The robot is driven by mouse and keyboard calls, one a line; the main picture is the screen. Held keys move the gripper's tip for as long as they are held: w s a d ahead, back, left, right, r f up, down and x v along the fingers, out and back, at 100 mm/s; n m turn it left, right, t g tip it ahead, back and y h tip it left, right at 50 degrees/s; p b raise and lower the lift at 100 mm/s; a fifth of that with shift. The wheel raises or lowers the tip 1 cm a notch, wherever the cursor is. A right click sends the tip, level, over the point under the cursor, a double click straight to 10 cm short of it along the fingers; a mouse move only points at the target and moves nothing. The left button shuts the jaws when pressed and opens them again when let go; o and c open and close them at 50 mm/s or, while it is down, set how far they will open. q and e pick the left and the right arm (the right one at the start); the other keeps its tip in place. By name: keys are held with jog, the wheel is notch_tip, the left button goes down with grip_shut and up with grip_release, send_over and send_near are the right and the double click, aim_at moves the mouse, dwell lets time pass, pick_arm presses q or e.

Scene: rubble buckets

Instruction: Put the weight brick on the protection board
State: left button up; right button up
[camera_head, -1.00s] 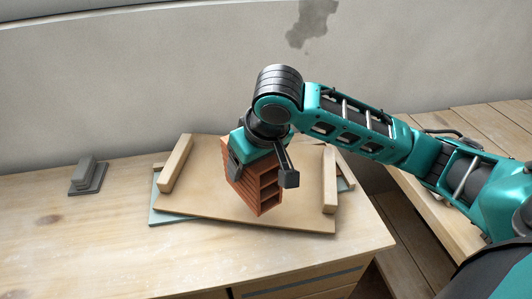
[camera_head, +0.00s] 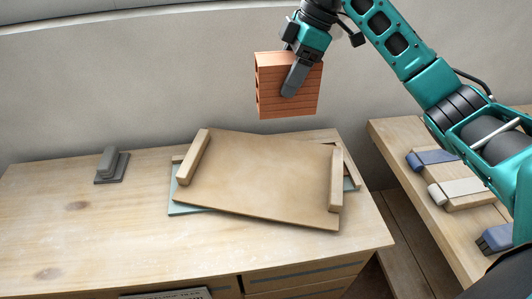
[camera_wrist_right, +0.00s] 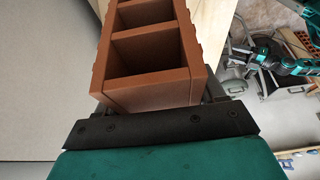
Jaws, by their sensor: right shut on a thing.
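The weight brick (camera_head: 270,88) is an orange-red hollow brick with ribbed sides. My right gripper (camera_head: 289,88) is shut on it and holds it in the air, above and behind the protection board. In the right wrist view the brick (camera_wrist_right: 150,85) shows its open cells, close against the gripper. The protection board (camera_head: 255,180) is a tan wooden panel with a pale bar along its left edge and another along its right edge. It lies skewed over a teal sheet on the table, and its top is bare.
A grey float-like tool (camera_head: 111,165) stands on the light wooden table (camera_head: 80,225) left of the board. A wooden bench (camera_head: 440,205) at the right carries blue and cream-coloured items. A wall rises behind.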

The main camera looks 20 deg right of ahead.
aim_at(306, 107)
jog(key=shift+f+b, duration=0.8)
jog(key=shift+f, duration=9)
jog(key=shift+f, duration=0.1)
jog(key=shift+f, duration=0.35)
jog(key=o, duration=1.5)
jog(key=shift+o, duration=0.2)
jog(key=shift+r, duration=0.45)
jog(key=v, duration=1.2)
jog(key=shift+p, duration=0.4)
